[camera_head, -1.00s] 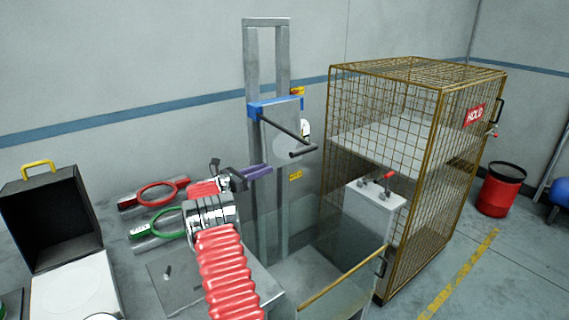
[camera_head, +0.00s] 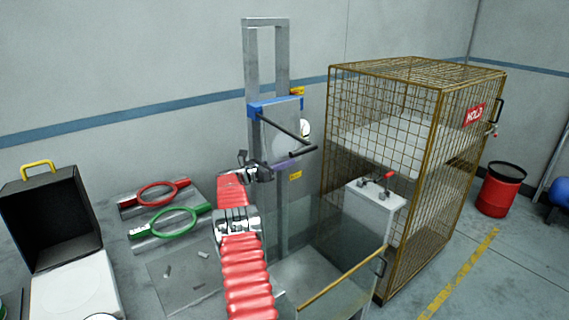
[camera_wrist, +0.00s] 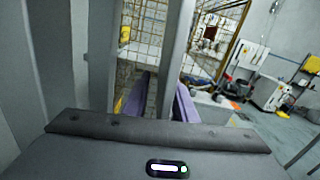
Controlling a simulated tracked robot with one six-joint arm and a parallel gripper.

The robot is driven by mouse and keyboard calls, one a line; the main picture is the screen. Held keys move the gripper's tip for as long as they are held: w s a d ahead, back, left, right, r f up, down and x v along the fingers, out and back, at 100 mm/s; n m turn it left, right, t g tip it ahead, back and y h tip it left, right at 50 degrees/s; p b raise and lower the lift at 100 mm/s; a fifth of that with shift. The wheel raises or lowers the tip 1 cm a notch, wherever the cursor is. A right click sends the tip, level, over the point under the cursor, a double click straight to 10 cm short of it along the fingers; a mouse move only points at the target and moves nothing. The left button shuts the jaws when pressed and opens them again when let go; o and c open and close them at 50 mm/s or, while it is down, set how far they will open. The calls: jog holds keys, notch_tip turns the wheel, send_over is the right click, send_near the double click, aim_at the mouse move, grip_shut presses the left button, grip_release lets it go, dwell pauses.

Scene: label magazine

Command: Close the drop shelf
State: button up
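No part is marked as the drop shelf, and I cannot tell for sure which piece it is. A pale flat shelf (camera_head: 385,140) lies level inside the wire cage. In the wrist view my gripper (camera_wrist: 163,90) shows two purple fingers, apart and empty, near grey posts.
The brass wire cage (camera_head: 440,170) with a red HOLD sign stands to the right. Clear panels with a yellow top edge (camera_head: 342,279) and a white box with a red lever (camera_head: 372,205) stand before it. A red bin (camera_head: 500,190) is far right. Red and green rings lie left.

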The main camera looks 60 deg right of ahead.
jog(key=shift+c, duration=0.4)
grip_shut()
jog(key=shift+a+r, duration=0.1)
jog(key=shift+a, duration=0.05)
dwell(0.8)
